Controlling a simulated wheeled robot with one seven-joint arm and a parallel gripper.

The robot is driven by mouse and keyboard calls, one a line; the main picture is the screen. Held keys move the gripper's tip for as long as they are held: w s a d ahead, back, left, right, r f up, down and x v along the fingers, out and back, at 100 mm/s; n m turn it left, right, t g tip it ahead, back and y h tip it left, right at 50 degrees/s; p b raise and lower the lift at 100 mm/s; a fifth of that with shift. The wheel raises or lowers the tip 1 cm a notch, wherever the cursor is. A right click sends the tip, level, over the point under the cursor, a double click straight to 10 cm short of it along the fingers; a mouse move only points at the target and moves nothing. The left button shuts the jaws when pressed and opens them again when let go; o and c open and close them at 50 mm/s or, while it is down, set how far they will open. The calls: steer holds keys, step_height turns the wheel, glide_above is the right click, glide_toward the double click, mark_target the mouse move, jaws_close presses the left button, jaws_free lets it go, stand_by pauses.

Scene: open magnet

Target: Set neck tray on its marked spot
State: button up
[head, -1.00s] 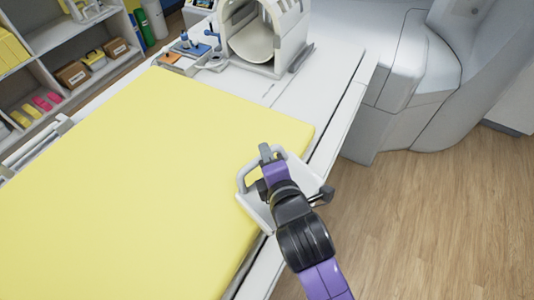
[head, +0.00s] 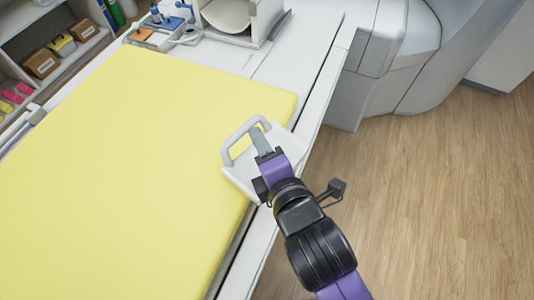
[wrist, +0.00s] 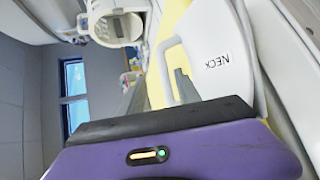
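The neck tray (head: 246,178) is white with a raised loop handle (head: 240,132). It lies at the right edge of the yellow pad, partly over that edge. In the wrist view, the tray (wrist: 222,35) fills the upper right, with the word NECK readable on its face, and its handle (wrist: 163,75) stands to the left of the label. My gripper (head: 256,133) is at the handle, with one grey finger showing across the loop. In the wrist view, my gripper (wrist: 158,78) appears open with its fingers apart around part of the handle. The contact is not clear. No marked spot is distinguishable.
The yellow pad (head: 130,150) covers most of the white table (head: 310,75). A white coil (head: 233,15) and small blue and orange items (head: 160,25) stand at its far end. Shelves (head: 45,65) are at the left, the scanner (head: 400,50) at the right, over open wooden floor (head: 440,200).

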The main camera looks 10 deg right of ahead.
steer(key=shift+v, duration=1.8)
